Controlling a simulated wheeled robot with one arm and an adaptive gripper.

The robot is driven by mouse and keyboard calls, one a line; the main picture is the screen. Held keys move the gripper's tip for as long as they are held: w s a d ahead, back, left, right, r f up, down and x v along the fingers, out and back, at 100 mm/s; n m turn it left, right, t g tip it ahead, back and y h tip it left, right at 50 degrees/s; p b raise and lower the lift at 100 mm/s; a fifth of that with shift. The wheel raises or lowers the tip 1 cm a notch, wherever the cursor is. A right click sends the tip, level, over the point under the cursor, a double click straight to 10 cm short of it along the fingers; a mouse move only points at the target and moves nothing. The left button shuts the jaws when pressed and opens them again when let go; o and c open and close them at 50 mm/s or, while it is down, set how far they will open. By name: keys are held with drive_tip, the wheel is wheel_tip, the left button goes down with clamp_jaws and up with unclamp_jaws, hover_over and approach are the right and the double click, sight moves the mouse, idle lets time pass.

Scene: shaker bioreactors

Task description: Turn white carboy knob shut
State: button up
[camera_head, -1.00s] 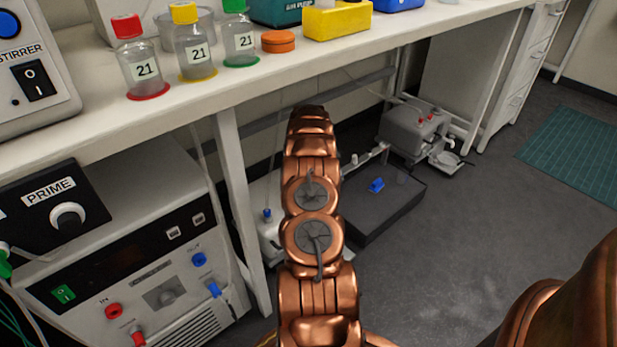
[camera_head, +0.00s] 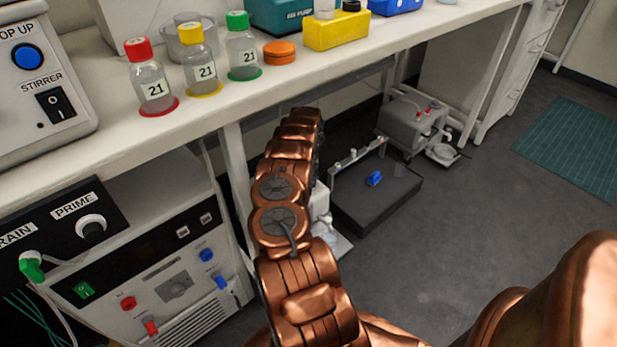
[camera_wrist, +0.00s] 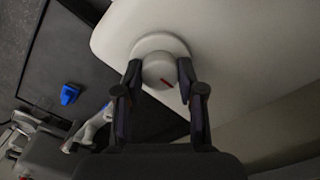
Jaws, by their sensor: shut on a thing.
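The white knob (camera_wrist: 157,66) shows in the wrist view as a round cap with a short slanting red mark on its face. It sits on the smooth white body of the carboy (camera_wrist: 245,45). My gripper (camera_wrist: 159,72) has one dark finger on each side of the knob and is shut on it. In the head view my copper arm reaches down under the bench and hides my gripper and the knob. A white piece (camera_head: 320,203) shows just right of the arm there; I cannot tell if it is the carboy.
A dark tray (camera_head: 385,200) with a blue piece (camera_head: 374,178) lies on the floor right of my arm. A grey container (camera_head: 410,120) stands behind it. The white bench (camera_head: 215,105) holds several bottles. A device with colored knobs (camera_head: 180,285) is at left.

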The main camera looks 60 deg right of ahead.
drive_tip(key=shift+m, duration=0.5)
drive_tip(key=o, duration=1.1)
drive_tip(key=shift+o, duration=0.2)
wheel_tip(320, 180, up, 12)
idle(0.6)
